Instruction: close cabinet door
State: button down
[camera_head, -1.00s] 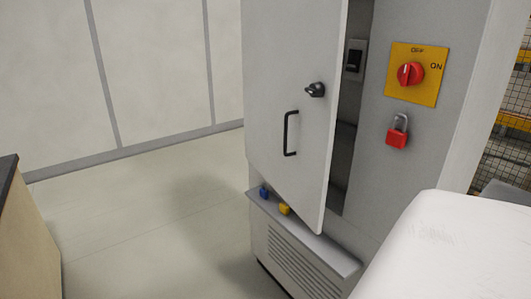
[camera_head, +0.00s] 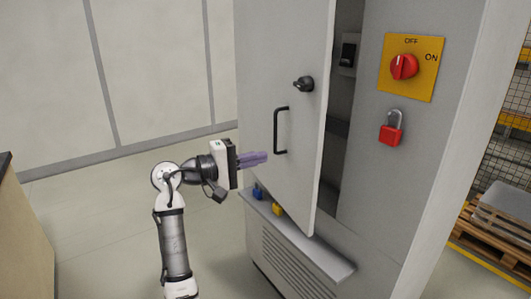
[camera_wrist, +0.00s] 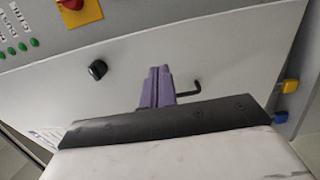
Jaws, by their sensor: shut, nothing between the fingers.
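The grey cabinet door (camera_head: 275,75) stands ajar in the head view, with a dark gap along its right side. It has a black bar handle (camera_head: 279,131) and a black latch knob (camera_head: 304,84). My gripper (camera_head: 266,158), with purple fingers, is shut and empty, in front of the door's outer face, left of the handle and a little lower. In the wrist view my fingers (camera_wrist: 160,82) point at the door panel (camera_wrist: 200,50), between the knob (camera_wrist: 97,70) and the handle (camera_wrist: 190,90). I cannot tell whether they touch the door.
A red rotary switch (camera_head: 404,67) on a yellow plate and a red padlock (camera_head: 391,128) are right of the opening. A ledge (camera_head: 300,238) below the door holds a blue padlock (camera_head: 257,191) and a yellow one (camera_head: 277,208). A pallet (camera_head: 500,235) lies at right. Floor at left is clear.

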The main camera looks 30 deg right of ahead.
aim_at(311, 146)
jog(key=d+p, duration=0.1)
jog(key=d, duration=0.2)
jog(key=d+p, duration=0.1)
jog(key=d, duration=0.3)
jog(key=s+d+p, duration=0.1)
jog(key=d, duration=0.3)
jog(key=shift+d+r+p, duration=0.15)
jog(key=shift+p, duration=0.15)
jog(key=shift+d, duration=0.65)
jog(key=shift+s+d, duration=0.1)
